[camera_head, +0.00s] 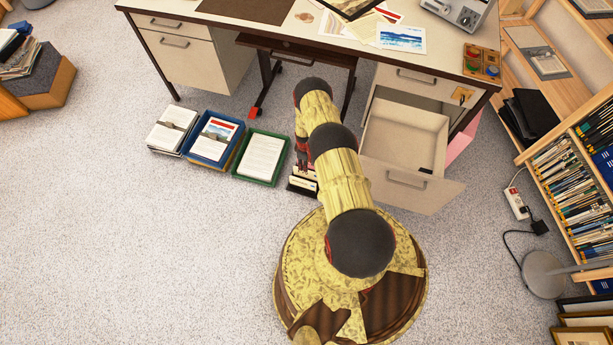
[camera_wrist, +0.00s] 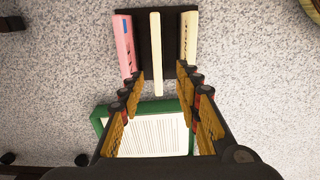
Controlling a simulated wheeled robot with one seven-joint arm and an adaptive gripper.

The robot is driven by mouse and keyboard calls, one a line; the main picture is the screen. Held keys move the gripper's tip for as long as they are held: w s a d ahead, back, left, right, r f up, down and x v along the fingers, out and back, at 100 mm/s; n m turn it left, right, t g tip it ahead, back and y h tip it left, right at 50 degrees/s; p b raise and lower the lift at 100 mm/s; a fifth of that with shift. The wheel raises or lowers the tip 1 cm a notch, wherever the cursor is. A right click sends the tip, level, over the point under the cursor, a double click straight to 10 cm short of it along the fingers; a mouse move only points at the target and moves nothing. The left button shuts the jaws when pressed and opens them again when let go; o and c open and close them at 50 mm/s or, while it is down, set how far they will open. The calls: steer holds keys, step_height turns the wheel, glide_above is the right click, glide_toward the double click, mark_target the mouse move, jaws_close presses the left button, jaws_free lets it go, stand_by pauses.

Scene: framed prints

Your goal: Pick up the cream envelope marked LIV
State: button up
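A black holder (camera_wrist: 146,45) stands on the carpet in the wrist view with upright items in it. At its left is a pink envelope-like item (camera_wrist: 124,45) with dark lettering. A plain cream item (camera_wrist: 156,40) is edge-on in the middle. At its right is a cream item (camera_wrist: 189,38) with dark lettering too small to read surely, so I cannot tell which is marked LIV. My gripper (camera_wrist: 160,72) is open, its fingers on either side of the middle item's near end, with no grip visible. In the head view, the holder (camera_head: 301,185) is partly hidden by my arm.
A green tray (camera_head: 238,166) of paper stands left of the holder; it also shows in the wrist view (camera_wrist: 98,122). A blue tray (camera_head: 209,158) is beside it. The desk (camera_head: 240,22) is behind, with an open drawer (camera_head: 410,186) at right.

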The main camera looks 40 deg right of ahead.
steer(key=b, duration=0.4)
glide_above(307, 175)
steer(key=f, duration=0.7)
steer(key=shift+w+d+f, duration=0.1)
steer(key=shift+w+d, duration=0.15)
steer(key=shift+w, duration=0.15)
steer(key=shift+c, duration=0.3)
steer(key=c, duration=0.7)
jaws_close()
